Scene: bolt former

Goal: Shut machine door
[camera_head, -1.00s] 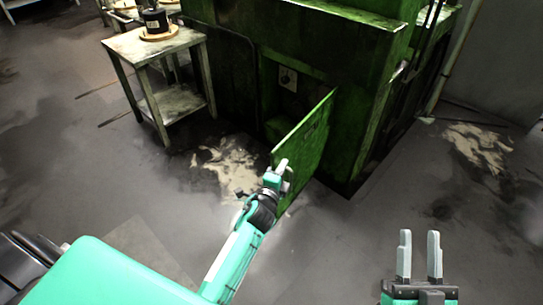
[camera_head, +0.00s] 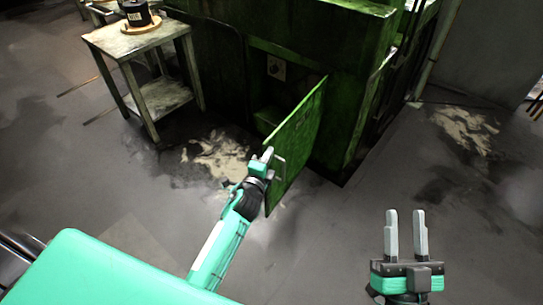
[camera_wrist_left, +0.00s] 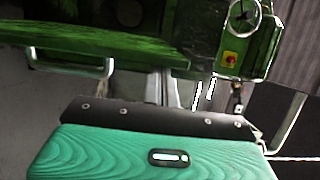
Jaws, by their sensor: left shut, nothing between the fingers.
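The green machine door (camera_head: 297,140) stands open, swung out from the green machine (camera_head: 330,45). A dark opening with a small plate inside shows behind it. A pale handle (camera_head: 279,170) sits on the door's outer face. My left gripper (camera_head: 268,153) is shut and empty at the door's free edge; I cannot tell whether it touches. In the left wrist view the door (camera_wrist_left: 100,47) runs across the upper left with its handle (camera_wrist_left: 75,64) below its edge. My right gripper (camera_head: 405,232) is open and empty above the floor at the lower right.
A worn metal table (camera_head: 140,38) with a black spool (camera_head: 137,13) on top stands left of the machine. Pale stains mark the floor. The floor right of the machine is clear. A red button (camera_wrist_left: 230,59) and a handwheel (camera_wrist_left: 245,14) show in the left wrist view.

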